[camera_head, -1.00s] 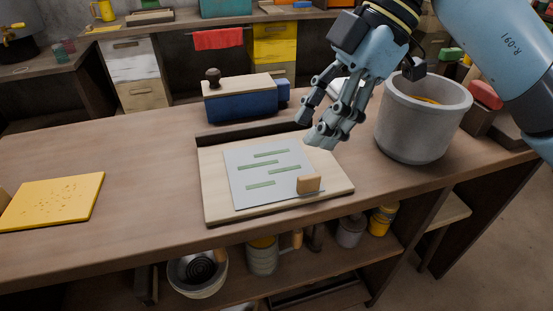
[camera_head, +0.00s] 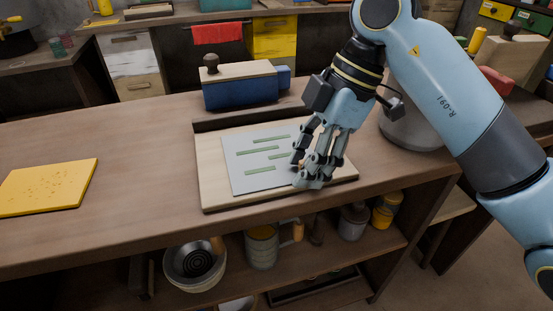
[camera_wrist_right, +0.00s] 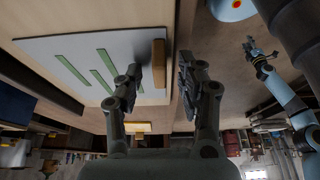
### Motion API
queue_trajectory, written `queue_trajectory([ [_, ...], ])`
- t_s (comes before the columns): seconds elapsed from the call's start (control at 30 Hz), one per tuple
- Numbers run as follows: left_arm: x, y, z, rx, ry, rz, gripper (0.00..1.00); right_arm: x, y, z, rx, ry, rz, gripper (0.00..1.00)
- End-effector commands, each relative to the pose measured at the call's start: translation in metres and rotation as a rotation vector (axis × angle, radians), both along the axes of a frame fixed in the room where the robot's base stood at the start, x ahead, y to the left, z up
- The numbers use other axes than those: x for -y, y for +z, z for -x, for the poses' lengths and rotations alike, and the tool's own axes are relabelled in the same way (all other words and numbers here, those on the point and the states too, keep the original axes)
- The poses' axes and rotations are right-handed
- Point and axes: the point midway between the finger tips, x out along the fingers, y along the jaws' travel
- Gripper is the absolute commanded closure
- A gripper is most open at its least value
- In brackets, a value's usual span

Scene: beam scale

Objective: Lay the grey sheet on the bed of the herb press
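The grey sheet (camera_head: 255,164), with several green strips on it, lies flat on a pale wooden board (camera_head: 213,192). It also shows in the right wrist view (camera_wrist_right: 76,70). A small wooden block (camera_wrist_right: 159,62) stands at the sheet's edge; in the head view my fingers mostly hide it. My right gripper (camera_head: 304,177) is over the board's right part, its fingers apart on either side of the block in the wrist view; contact cannot be told. An arm with a small gripper (camera_wrist_right: 259,52), apparently my left, shows in the wrist view; its opening is unclear.
A blue box-like body with a wooden top and dark knob (camera_head: 240,91) stands behind the board. A grey pot (camera_head: 410,132) is at right, partly behind my arm. A yellow board (camera_head: 47,187) lies at left. The counter between the boards is clear.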

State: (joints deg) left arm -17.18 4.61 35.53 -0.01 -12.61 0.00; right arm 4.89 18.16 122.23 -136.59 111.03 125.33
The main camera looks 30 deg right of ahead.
Motion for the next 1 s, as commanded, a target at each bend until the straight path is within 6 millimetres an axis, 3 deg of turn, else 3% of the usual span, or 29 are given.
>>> queue_trajectory([
  [0.17,0.000,0.001,0.000,0.000,0.000,0.000,0.60,0.000,0.000,0.000,0.001,0.000,0.000,0.62],
  [0.5,0.000,0.001,0.000,0.001,0.000,0.000,0.60,0.000,0.001,0.000,0.001,0.000,0.000,1.00],
  [0.83,0.000,0.001,0.000,0.001,0.000,0.000,0.60,0.000,0.002,0.000,0.002,0.001,-0.001,1.00],
  [1.0,0.001,0.005,-0.001,0.002,0.001,0.001,0.60,0.000,0.015,-0.001,0.002,0.000,0.000,1.00],
])
